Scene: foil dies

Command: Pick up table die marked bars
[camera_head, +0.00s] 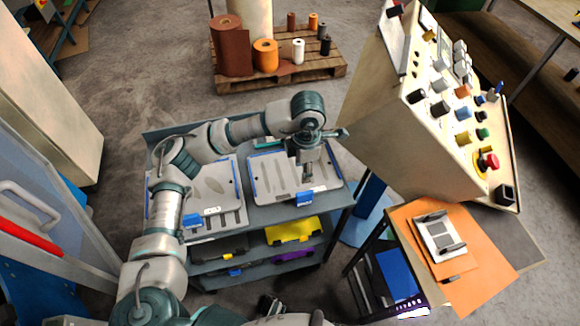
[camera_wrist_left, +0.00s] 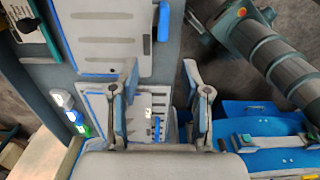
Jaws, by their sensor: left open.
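Two pale metal dies lie on the grey cart top in the head view. The left die (camera_head: 222,172) shows a leaf shape and dark slots, with a blue clip at its front. The right die (camera_head: 264,168) has faint slanted line marks and a blue clip (camera_head: 305,198). I cannot read bars with certainty on either. My left gripper (camera_head: 308,178) points down over the right die and hides part of it. In the left wrist view my left gripper (camera_wrist_left: 163,98) is open, with a pale plate (camera_wrist_left: 147,105) visible between its fingers, apparently below them. My right gripper is not seen.
A pale plate with black handles (camera_head: 440,236) lies on an orange board (camera_head: 490,262) at the right. A tall control console (camera_head: 385,130) stands right of the cart. Yellow (camera_head: 293,230) and purple cases sit on the lower shelves. A pallet with rolls (camera_head: 335,68) stands behind.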

